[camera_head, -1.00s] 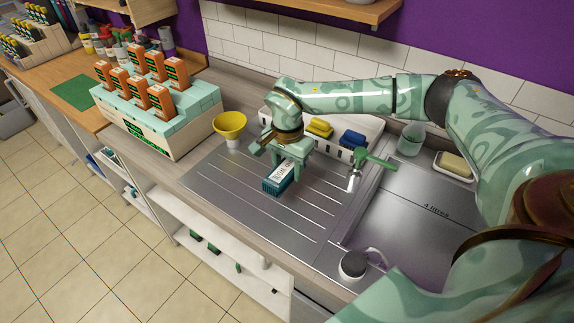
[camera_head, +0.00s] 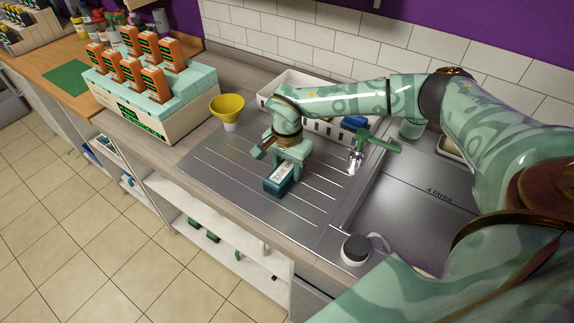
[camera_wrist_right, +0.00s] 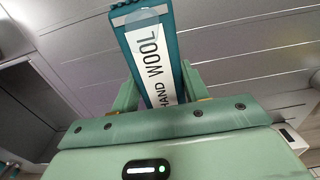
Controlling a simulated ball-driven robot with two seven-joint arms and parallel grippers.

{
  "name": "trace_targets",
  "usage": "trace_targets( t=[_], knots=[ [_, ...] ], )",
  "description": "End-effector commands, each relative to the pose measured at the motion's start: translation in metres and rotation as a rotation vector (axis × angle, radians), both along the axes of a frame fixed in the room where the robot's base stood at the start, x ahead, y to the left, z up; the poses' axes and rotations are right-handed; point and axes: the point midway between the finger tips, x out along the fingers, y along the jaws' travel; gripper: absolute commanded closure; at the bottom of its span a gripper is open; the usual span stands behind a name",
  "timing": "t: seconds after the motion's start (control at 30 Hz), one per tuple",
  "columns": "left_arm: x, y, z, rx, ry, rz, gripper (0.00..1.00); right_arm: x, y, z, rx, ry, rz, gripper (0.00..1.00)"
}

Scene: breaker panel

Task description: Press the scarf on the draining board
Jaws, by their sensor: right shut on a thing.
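My right gripper (camera_head: 285,166) is shut on a teal box (camera_head: 278,180) with a white label, over the middle of the ridged steel draining board (camera_head: 222,165). I cannot tell whether the box touches the board. I see no scarf in either view. My left gripper is out of view.
A yellow funnel (camera_head: 227,106) stands behind the board's left end. A white basket (camera_head: 328,130) stands behind, the green-handled tap (camera_head: 372,141) and sink (camera_head: 425,200) are to the right. A small round black-topped item (camera_head: 355,249) is near the front edge. The board's left part is clear.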

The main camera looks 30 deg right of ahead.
Motion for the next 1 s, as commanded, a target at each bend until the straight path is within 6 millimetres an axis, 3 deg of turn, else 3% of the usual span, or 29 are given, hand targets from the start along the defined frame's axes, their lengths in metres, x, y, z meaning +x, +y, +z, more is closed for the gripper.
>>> trace_targets(
  t=[0.03,0.07,0.2,1.0],
  knots=[
    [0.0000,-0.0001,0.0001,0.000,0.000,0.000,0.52,0.0001,0.0001,0.0003,0.000,0.000,0.000,0.78],
    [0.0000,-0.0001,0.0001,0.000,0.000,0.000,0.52,0.0001,0.0001,0.0003,0.000,0.000,0.000,0.58],
    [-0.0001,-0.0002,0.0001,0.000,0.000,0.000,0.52,0.0001,0.0003,0.0003,0.000,-0.001,0.000,0.96],
    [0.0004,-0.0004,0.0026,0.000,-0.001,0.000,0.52,0.0001,0.0003,-0.0037,0.000,-0.001,0.001,0.96]
  ],
)
